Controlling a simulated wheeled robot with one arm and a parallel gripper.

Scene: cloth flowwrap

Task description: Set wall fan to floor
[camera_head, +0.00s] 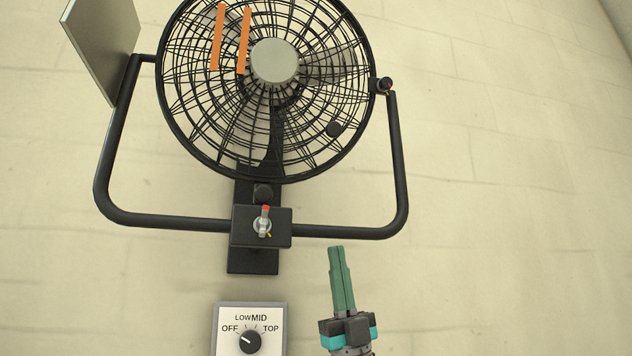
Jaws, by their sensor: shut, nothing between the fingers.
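A black wall fan (335,147) with a round wire cage and a grey hub hangs in a black U-shaped yoke (160,220). A small dark knob with a red mark (387,85) sits at the yoke's right pivot. A black bracket (252,262) below the cage carries a silver lever with a red tip (263,222). A white dial panel (275,340) below reads OFF, LOW, MID and TOP. Its black knob (250,342) has a white mark pointing up-left, toward OFF. My gripper (336,250) is shut and empty, right of the dial panel and below the yoke's lower bar, touching neither.
Two orange strips (216,40) show in front of the cage's upper left. A grey flat panel (108,45) stands out at the upper left beside the yoke. The pale block wall (500,200) is bare to the right of the fan.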

